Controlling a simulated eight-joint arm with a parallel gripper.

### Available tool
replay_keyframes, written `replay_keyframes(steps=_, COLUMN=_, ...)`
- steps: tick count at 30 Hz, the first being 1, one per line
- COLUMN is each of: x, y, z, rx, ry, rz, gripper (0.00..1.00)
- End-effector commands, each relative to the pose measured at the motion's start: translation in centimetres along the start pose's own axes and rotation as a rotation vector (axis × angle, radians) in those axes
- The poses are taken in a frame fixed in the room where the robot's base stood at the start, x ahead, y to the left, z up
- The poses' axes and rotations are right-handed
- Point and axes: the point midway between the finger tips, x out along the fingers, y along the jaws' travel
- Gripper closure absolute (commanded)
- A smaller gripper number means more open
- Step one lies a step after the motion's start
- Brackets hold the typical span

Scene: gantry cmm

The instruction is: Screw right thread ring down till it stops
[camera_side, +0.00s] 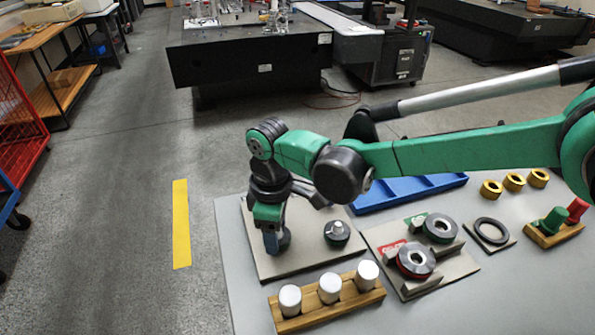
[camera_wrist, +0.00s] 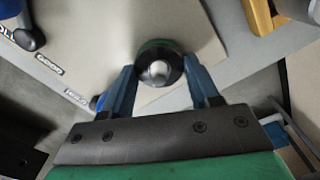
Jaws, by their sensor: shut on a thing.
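In the wrist view, a dark thread ring (camera_wrist: 147,57) with a green edge sits around a silver stud (camera_wrist: 158,70). My gripper (camera_wrist: 160,68) has one blue finger on each side of the ring and is shut on it. In the side view my gripper (camera_side: 277,243) points down at the left part of a beige plate (camera_side: 290,266); the ring there is hidden by the fingers. A second dark round piece with a silver top (camera_side: 337,232) stands on the same plate to the right, apart from my gripper. How far down the held ring sits cannot be told.
A wooden rack (camera_side: 318,317) with silver cylinders stands in front. To the right is a stand (camera_side: 440,277) with red-marked (camera_side: 416,259) and green-marked (camera_side: 441,227) rings. A blue tray (camera_side: 410,190), brass rings (camera_side: 514,182) and red and green plugs (camera_side: 553,220) lie farther right.

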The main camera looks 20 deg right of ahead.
Motion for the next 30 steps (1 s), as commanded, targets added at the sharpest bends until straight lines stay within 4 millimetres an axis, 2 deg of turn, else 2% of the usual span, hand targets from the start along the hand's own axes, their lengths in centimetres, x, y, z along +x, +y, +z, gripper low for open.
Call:
replay_keyframes(steps=21, x=-0.08, y=0.21, z=0.06, rx=0.675, ry=0.0, rz=0.0, gripper=0.98)
replay_keyframes(steps=30, x=-0.08, y=0.25, z=0.11, rx=0.9, ry=0.0, rz=0.0, gripper=0.98)
